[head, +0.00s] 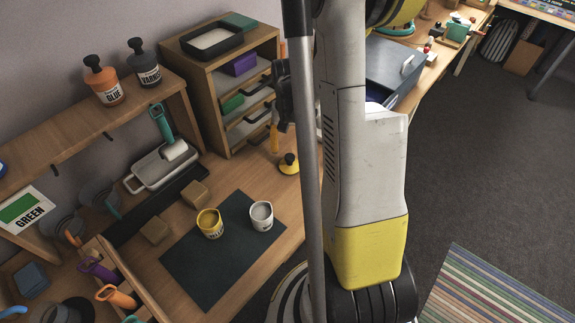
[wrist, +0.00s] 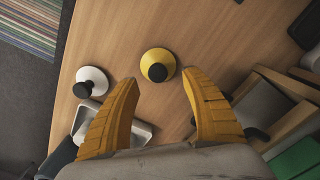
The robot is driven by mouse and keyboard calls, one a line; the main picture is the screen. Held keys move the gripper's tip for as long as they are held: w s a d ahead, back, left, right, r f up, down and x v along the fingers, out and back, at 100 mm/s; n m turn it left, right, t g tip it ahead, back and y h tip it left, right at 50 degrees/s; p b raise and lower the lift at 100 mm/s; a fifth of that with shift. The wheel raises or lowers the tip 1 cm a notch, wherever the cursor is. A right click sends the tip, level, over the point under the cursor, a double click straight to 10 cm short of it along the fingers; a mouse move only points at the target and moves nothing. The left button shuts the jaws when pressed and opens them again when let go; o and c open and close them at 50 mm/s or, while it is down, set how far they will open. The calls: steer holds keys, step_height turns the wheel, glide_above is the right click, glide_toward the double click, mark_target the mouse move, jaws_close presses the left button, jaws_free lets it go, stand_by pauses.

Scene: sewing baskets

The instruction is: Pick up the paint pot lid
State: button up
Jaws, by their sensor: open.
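A yellow paint pot lid (wrist: 157,58) with a black knob lies on the wooden worktop in the wrist view, just beyond my fingertips and roughly centred between them. It also shows in the head view (head: 289,166), left of my arm. A white lid (wrist: 91,75) with a black knob lies to its left in the wrist view; I cannot make it out in the head view. My gripper (wrist: 159,78) is open, with its two yellow fingers apart and nothing between them. An open yellow pot (head: 210,226) and an open white pot (head: 261,218) stand on the dark mat (head: 205,272).
A wooden drawer unit (head: 216,100) stands behind the yellow lid in the head view. A pale tray (wrist: 140,132) lies near my left finger in the wrist view. The worktop edge runs along the left there, with a striped rug (wrist: 32,25) below.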

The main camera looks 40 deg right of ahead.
mark_target(290, 157)
steer(key=f+b, duration=0.1)
steer(key=f, duration=0.2)
steer(key=f+b, duration=0.2)
steer(key=f, duration=0.1)
steer(key=shift+s+d, duration=0.1)
steer(key=shift+s, duration=0.1)
steer(key=shift+r, duration=0.15)
steer(key=c, duration=1)
